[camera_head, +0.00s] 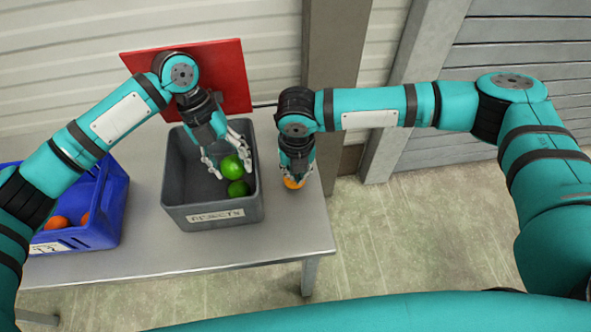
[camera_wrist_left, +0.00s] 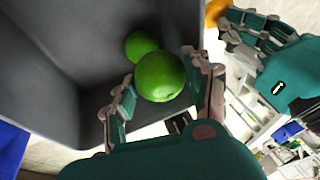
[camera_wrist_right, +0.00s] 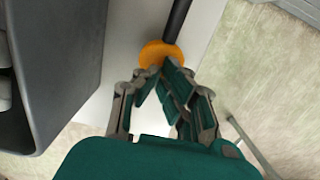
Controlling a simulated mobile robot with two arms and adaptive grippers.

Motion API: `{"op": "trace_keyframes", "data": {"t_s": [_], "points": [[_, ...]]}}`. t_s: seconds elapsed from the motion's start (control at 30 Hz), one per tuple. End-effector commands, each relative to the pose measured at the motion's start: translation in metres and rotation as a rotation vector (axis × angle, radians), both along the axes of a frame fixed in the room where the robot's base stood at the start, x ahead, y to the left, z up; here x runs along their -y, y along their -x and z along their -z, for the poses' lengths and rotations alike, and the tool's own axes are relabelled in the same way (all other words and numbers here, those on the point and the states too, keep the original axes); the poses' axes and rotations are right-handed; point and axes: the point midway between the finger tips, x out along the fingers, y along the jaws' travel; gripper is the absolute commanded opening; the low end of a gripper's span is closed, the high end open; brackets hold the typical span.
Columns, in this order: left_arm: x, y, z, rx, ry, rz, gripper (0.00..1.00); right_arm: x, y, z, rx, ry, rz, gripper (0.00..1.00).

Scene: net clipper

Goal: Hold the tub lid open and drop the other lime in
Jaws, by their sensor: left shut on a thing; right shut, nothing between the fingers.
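My left gripper (camera_head: 228,163) is shut on a green lime (camera_wrist_left: 160,77), held over the tub's inside. Another green lime (camera_head: 238,188) is in the tub and shows behind the held one in the left wrist view (camera_wrist_left: 140,45). My right gripper (camera_wrist_right: 160,76) is shut and empty, its tips at the orange round pad (camera_wrist_right: 160,54) on the end of a dark rod (camera_wrist_right: 178,20), right of the tub. It seems to touch the pad; the exact contact is hidden.
A blue crate (camera_head: 110,225) with orange fruits (camera_head: 57,222) stands on the table (camera_head: 190,255) left of the tub. The table's right edge lies just beyond the orange pad. A brown post (camera_head: 336,60) stands behind. The floor to the right is clear.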

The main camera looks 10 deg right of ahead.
Motion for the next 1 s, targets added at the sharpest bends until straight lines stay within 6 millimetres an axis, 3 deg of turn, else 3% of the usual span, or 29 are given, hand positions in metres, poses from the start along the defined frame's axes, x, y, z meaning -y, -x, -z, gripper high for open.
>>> {"op": "trace_keyframes", "data": {"t_s": [0.2,0.5,0.53,0.8,1.0], "points": [[0.000,0.000,0.022,-0.001,0.001,-0.001,0.17,0.000,0.000,0.000,0.000,0.000,0.000,0.00],[0.000,0.000,0.027,0.000,0.001,0.001,0.17,0.000,0.000,0.000,0.000,0.000,0.000,0.00],[0.000,0.000,0.027,0.000,0.001,0.001,0.53,0.000,0.000,0.000,0.000,0.000,0.000,0.00],[0.001,0.000,0.026,0.001,0.003,0.001,0.87,0.000,0.000,0.000,0.000,0.000,0.000,0.00],[0.002,0.000,0.025,0.002,0.006,0.001,0.87,0.000,0.000,0.000,0.000,0.000,0.000,0.00]]}}
